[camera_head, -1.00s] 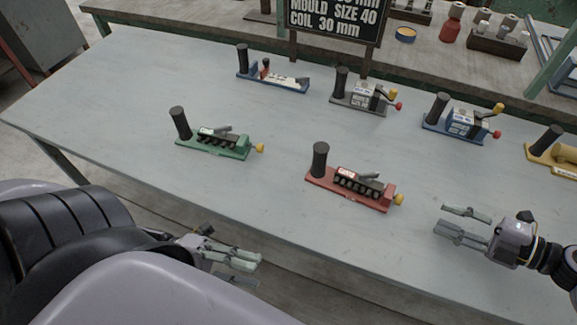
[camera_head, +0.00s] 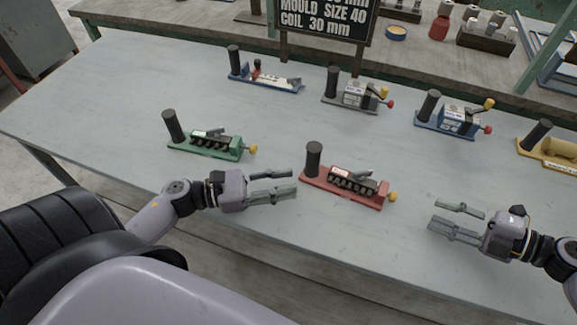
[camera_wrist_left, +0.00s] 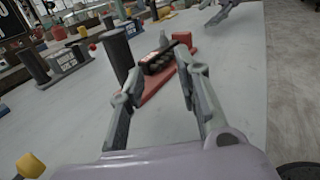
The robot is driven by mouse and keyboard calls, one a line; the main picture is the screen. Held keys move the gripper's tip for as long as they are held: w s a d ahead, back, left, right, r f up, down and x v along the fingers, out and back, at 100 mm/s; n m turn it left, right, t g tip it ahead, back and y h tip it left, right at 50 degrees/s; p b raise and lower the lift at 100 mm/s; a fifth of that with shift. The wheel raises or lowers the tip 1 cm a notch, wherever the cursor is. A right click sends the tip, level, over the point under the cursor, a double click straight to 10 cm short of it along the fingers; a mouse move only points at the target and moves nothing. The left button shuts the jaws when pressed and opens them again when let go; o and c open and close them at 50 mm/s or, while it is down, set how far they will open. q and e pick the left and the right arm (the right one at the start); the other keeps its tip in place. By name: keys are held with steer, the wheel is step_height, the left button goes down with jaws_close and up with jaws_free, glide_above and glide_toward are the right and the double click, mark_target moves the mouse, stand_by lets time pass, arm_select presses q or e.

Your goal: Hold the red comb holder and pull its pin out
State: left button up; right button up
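The red comb holder (camera_head: 345,190) lies on the table near its front edge. It has an upright black cylinder handle (camera_head: 313,160) at its left end, a dark comb row on top and a yellow-knobbed pin (camera_head: 392,196) at its right end. My left gripper (camera_head: 283,183) is open and empty, just left of the handle and pointing at it. In the left wrist view the red holder (camera_wrist_left: 185,56) shows beyond and between the open fingers (camera_wrist_left: 155,95). My right gripper (camera_head: 447,217) is open and empty, to the right of the yellow knob and apart from it.
A green holder (camera_head: 205,148) with a yellow knob lies to the left. Behind stand a blue-and-white holder (camera_head: 265,82), a grey one (camera_head: 355,100), a blue one (camera_head: 455,122) and a yellow one (camera_head: 550,150). A black sign (camera_head: 325,18) stands at the back.

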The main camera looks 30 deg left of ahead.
mark_target(353, 175)
arm_select(q)
steer(key=shift+d+f, duration=0.2)
steer(key=x, duration=1.7)
steer(key=shift+d, duration=0.15)
steer(key=shift+c, duration=0.3)
jaws_close()
